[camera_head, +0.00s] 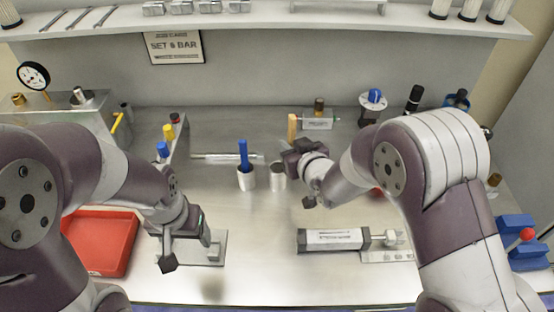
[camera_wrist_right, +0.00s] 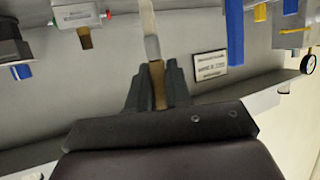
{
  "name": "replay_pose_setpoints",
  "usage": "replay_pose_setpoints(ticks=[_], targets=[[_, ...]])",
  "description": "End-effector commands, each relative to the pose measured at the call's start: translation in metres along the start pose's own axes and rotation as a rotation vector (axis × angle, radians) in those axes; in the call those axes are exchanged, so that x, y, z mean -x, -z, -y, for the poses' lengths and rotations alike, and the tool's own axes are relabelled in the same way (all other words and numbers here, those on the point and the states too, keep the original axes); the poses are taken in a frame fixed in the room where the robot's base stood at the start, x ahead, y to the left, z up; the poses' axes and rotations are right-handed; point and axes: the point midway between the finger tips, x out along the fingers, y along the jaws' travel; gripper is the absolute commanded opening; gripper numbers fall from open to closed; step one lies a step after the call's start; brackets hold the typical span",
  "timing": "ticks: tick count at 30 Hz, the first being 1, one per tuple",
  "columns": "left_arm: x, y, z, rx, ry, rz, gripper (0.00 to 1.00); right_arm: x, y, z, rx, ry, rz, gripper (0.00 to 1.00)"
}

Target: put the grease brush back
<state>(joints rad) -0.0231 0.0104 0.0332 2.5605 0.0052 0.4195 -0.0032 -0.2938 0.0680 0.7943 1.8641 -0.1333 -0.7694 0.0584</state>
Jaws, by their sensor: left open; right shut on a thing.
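My right gripper (camera_head: 298,160) is shut on a slim brush (camera_head: 292,128) and holds it above the bench. In the right wrist view the brush (camera_wrist_right: 152,48) has a brown part between the jaws, a grey collar and a pale length running out of the frame. A white cup (camera_head: 246,181) with a blue-handled tool (camera_head: 243,154) in it stands left of this gripper. A second, greyish cup (camera_head: 278,172) stands beside it, close to the gripper; its inside is not clear. My left gripper (camera_head: 187,250) is open and empty at the front left.
A cylinder (camera_head: 333,239) lies at the front right, and a red tray (camera_head: 100,243) is at the left. A small labelled block (camera_head: 317,123) stands behind the right gripper. A shelf (camera_head: 260,24) spans the back.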

Motion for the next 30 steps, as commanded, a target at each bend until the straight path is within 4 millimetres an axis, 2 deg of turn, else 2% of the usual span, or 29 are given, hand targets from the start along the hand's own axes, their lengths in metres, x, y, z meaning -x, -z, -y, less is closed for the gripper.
replay_pose_setpoints(ticks=[3,6,11,15,18,30], targets=[[0.005,0.001,0.000,0.000,0.000,0.000,0.72,-0.019,-0.005,0.016,0.001,0.002,0.001,0.00],[0.006,0.001,0.000,0.000,0.000,0.000,0.72,-0.027,-0.008,0.022,0.001,0.000,-0.001,0.00],[0.007,0.001,0.000,0.000,0.000,0.000,0.72,-0.031,-0.014,0.024,0.000,-0.002,0.002,0.00],[0.013,0.002,0.000,0.000,0.000,0.000,0.72,-0.041,-0.038,0.023,0.000,-0.002,0.005,0.00],[0.013,0.002,0.000,0.000,0.000,0.000,0.72,-0.045,-0.046,0.023,0.000,-0.002,0.001,0.00],[0.006,0.001,0.000,0.000,0.000,0.000,0.72,-0.048,-0.053,0.023,0.000,-0.001,-0.001,0.00]])
